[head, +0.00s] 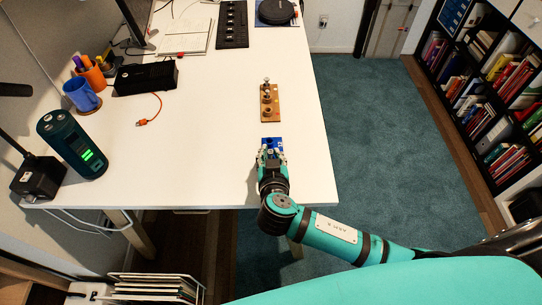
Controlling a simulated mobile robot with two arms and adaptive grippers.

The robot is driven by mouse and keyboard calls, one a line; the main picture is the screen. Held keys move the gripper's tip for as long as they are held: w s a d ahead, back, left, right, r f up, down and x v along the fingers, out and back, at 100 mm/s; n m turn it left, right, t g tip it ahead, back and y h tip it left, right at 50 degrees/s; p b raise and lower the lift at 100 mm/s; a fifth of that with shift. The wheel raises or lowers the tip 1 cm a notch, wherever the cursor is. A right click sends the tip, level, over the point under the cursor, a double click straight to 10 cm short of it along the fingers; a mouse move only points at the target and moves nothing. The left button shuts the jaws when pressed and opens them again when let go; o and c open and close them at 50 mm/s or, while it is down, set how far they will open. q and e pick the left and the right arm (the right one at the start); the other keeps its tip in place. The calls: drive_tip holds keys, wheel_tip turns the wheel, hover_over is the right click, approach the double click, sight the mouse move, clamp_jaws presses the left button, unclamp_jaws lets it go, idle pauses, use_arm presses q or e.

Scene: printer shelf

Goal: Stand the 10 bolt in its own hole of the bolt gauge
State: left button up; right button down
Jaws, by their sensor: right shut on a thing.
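My left gripper is not in view.
The white table (215,140) is clear left of the gauge. A dark green speaker-like device (72,145), a blue cup (81,95), an orange pen holder (95,78) and a black box (146,77) stand further left. The table's right edge is close by.

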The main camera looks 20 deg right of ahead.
drive_tip(key=shift+f, duration=0.2)
drive_tip(key=c, duration=1.2)
unclamp_jaws()
drive_tip(key=shift+c, duration=0.2)
drive_tip(key=shift+r, duration=0.15)
drive_tip(key=shift+s+r, duration=0.1)
drive_tip(key=shift+s, duration=0.1)
drive_tip(key=v, duration=1.1)
drive_tip(key=shift+s+b, duration=0.3)
drive_tip(key=shift+b, duration=0.1)
drive_tip(key=shift+a+r, duration=0.1)
drive_tip(key=shift+a, duration=0.05)
